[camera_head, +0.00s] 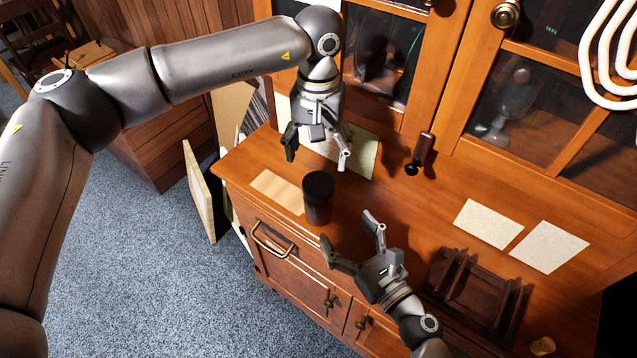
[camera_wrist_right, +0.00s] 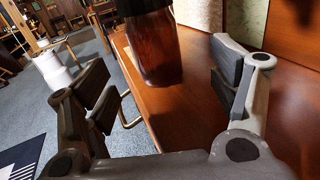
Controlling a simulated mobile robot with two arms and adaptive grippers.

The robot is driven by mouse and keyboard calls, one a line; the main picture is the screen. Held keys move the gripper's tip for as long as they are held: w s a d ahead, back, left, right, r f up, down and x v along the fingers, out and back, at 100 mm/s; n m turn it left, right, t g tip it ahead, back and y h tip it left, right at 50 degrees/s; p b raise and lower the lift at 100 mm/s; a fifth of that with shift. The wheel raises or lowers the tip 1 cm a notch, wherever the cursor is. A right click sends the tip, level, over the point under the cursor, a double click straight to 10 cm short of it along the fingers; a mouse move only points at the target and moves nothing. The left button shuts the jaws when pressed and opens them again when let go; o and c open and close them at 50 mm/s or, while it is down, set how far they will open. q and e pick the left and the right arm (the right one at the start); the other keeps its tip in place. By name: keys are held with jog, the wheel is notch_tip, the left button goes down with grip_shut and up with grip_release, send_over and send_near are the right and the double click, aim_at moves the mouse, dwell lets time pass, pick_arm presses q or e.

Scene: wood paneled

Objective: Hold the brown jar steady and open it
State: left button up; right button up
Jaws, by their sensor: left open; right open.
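The brown jar (camera_head: 318,208) stands upright on the wooden cabinet top, near its front left part, with its dark lid (camera_head: 318,184) on. In the right wrist view the jar (camera_wrist_right: 154,52) stands ahead, between the lines of the two fingers, and its top is cut off by the frame. My left gripper (camera_head: 318,160) is open and empty above the jar, pointing down, apart from the lid. My right gripper (camera_head: 350,240) is open and empty in front of the jar to its lower right, its fingers spread towards it. It also shows in the right wrist view (camera_wrist_right: 160,95).
The cabinet top (camera_head: 395,205) is clear around the jar. A dark wooden rack (camera_head: 470,285) sits to the right of my right gripper. Paper sheets (camera_head: 488,223) lie on the top. A dark-handled tool (camera_head: 422,155) is near the glass doors. A drawer handle (camera_head: 270,243) juts out in front.

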aim_at(318, 183)
pick_arm(q)
jog(key=shift+s+r, duration=0.3)
jog(key=shift+s, duration=0.3)
jog(key=shift+s+r, duration=0.25)
jog(key=shift+s, duration=0.3)
pick_arm(e)
jog(key=shift+w+a+r, duration=0.2)
jog(key=shift+a+r, duration=0.05)
jog(key=shift+a, duration=0.2)
jog(key=shift+w+a+r, duration=0.2)
jog(key=shift+a, duration=0.25)
pick_arm(q)
jog(key=shift+w+f, duration=0.3)
jog(key=shift+w, duration=0.2)
pick_arm(e)
jog(key=x, duration=0.6)
jog(key=shift+w+d+f, duration=0.15)
jog(key=shift+w+f, duration=0.05)
pick_arm(q)
jog(key=shift+s+r, duration=0.1)
jog(key=shift+s, duration=0.1)
pick_arm(e)
jog(key=shift+w+a+r, duration=0.1)
jog(key=shift+w+a, duration=0.3)
jog(key=shift+w, duration=0.05)
pick_arm(q)
jog(key=shift+w, duration=0.1)
pick_arm(e)
jog(key=shift+w+a, duration=0.1)
jog(key=shift+w, duration=0.15)
